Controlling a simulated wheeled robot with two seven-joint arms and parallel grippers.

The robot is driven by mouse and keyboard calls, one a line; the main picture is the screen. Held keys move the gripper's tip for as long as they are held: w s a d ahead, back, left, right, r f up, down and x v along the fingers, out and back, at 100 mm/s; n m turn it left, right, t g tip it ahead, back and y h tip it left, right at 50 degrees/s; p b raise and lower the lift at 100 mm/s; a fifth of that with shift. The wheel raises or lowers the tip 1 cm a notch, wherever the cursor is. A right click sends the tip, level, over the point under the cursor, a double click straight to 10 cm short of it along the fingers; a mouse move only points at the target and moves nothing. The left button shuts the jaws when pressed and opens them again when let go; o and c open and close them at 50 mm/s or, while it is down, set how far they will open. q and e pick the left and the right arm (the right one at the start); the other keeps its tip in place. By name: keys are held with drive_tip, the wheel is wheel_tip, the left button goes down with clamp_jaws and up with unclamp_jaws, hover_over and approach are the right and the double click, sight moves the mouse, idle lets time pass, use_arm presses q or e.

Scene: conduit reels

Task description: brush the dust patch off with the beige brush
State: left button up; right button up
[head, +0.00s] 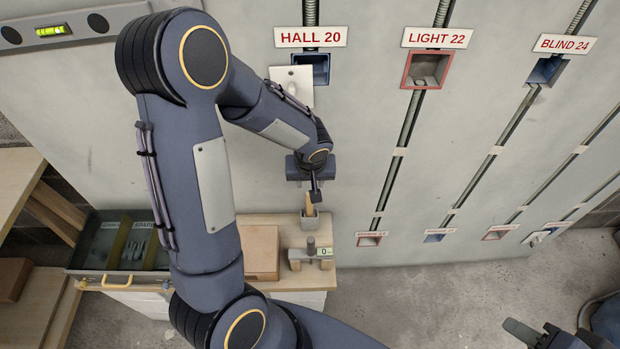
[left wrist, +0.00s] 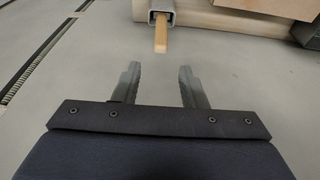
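A beige brush handle (head: 309,202) stands upright in a grey square holder (head: 310,221) on the wooden bench. In the left wrist view the handle end (left wrist: 161,36) sticks out of the holder (left wrist: 152,9); the bristles are hidden. My left gripper (head: 315,188) is just above the handle in the head view. In the left wrist view its fingers (left wrist: 158,72) are apart, with nothing between them and the handle beyond the tips. My right gripper (head: 545,336) is partly in view at the lower right. A greyish patch (head: 425,70) shows inside the LIGHT 22 box; I cannot tell whether it is dust.
The pale wall panel carries conduits and the HALL 20 box (head: 318,70), red-framed LIGHT 22 box (head: 407,82) and BLIND 24 box (head: 545,70). A wooden block (head: 262,252) and a small stand (head: 310,255) are near the holder. A metal tray (head: 112,262) is at left.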

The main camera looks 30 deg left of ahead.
use_arm(q)
drive_tip(key=b+x, duration=0.6)
drive_tip(key=x, duration=0.2)
drive_tip(key=shift+a+f, duration=0.1)
drive_tip(key=shift+f, duration=0.25)
clamp_jaws()
drive_tip(key=shift+r, duration=0.1)
drive_tip(key=shift+p+v, duration=0.3)
drive_tip(key=shift+v, duration=0.6)
idle(0.5)
